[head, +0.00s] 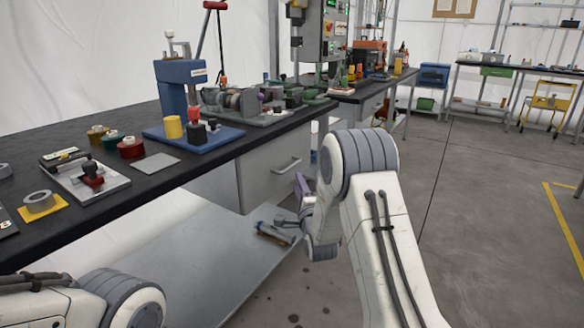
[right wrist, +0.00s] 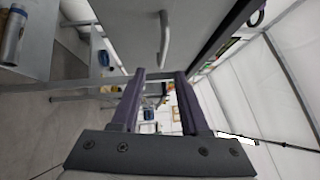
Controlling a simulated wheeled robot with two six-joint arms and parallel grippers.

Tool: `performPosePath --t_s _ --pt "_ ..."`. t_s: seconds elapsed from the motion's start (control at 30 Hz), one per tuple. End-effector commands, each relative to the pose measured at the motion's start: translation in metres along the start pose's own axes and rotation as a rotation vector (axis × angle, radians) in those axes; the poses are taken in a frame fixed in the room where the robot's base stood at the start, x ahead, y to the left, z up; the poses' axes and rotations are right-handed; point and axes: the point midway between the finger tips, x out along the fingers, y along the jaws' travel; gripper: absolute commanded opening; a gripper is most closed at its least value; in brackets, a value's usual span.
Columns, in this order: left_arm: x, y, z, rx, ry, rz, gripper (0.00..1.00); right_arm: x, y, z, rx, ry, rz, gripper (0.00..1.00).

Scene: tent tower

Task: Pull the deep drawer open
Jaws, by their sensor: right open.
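The deep drawer (head: 262,176) is the grey front under the black-topped workbench, and it looks shut. Its pale bar handle (head: 288,165) is on the front face. In the right wrist view the drawer front (right wrist: 130,30) is close ahead and the handle (right wrist: 164,42) stands out just beyond the fingertips. My right gripper (head: 300,188) is near the handle in the head view, partly hidden by my own arm. In the right wrist view its two purple fingers (right wrist: 160,76) are apart with nothing between them. My left gripper is out of view.
The workbench (head: 60,215) carries a blue press (head: 183,95), tape rolls and small tools. A grey lower shelf (head: 210,265) holds a tool (head: 275,232) below the drawer. The floor (head: 470,220) on the right is clear.

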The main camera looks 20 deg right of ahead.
Motion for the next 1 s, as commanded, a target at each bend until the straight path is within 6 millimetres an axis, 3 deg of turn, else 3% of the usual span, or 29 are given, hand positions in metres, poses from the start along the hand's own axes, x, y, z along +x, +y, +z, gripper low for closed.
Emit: performPosePath --t_s 0.17,0.6,1.0 --pt "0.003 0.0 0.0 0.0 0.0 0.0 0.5 0.016 -0.002 -0.001 0.023 -0.002 -0.023 0.45" --pt "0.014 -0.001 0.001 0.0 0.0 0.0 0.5 0.088 -0.002 0.0 0.02 -0.002 -0.02 0.45" --pt "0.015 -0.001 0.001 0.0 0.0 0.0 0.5 0.105 -0.004 0.0 0.02 -0.001 -0.017 0.45"
